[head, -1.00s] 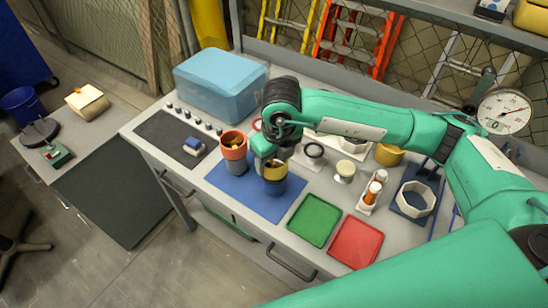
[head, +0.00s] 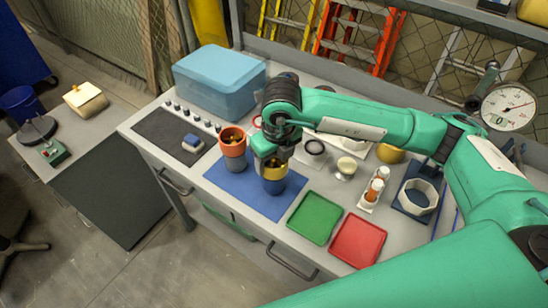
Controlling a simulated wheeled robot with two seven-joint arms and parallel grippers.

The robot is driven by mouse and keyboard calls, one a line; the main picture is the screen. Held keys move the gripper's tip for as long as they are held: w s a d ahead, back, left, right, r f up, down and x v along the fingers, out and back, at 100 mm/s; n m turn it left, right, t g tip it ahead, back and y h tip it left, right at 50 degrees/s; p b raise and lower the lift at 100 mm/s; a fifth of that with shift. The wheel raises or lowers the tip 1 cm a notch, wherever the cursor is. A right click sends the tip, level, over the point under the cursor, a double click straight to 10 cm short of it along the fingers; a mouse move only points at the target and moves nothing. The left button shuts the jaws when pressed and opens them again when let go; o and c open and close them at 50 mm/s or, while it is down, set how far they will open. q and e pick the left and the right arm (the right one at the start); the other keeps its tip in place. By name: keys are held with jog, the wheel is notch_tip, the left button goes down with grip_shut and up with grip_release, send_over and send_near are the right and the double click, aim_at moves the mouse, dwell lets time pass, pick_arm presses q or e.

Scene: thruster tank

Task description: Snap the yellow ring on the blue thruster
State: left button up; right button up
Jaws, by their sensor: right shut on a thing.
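The blue thruster (head: 274,186) stands upright on the blue mat (head: 233,188). The yellow ring (head: 275,174) is at the thruster's top rim, level with it as far as I can see. My right gripper (head: 268,162) reaches down over the thruster from above and is shut on the yellow ring. The gripper hides the back of the ring, so I cannot tell whether it is fully seated all round. My left gripper is not in view.
An orange-topped thruster (head: 233,146) stands close by on the left. A green tray (head: 314,218) and a red tray (head: 357,241) lie to the right. A blue bin (head: 220,82) is behind. White holders and an octagonal part (head: 418,197) fill the right side.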

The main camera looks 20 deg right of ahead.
jog(key=o, duration=1)
jog(key=shift+o, duration=0.2)
jog(key=r, duration=0.2)
jog(key=r+b, duration=0.1)
jog(key=r, duration=0.2)
jog(key=s+r+b, duration=0.1)
jog(key=r, duration=0.2)
jog(key=shift+d+r, duration=0.15)
jog(key=shift+r, duration=0.05)
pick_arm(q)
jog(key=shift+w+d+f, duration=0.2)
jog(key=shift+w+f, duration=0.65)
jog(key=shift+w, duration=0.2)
pick_arm(e)
jog(key=shift+s+d+r, duration=0.1)
jog(key=shift+s+r, duration=0.05)
jog(key=shift+r, duration=1.2)
jog(key=shift+s+r, duration=0.15)
jog(key=shift+r, duration=1.15)
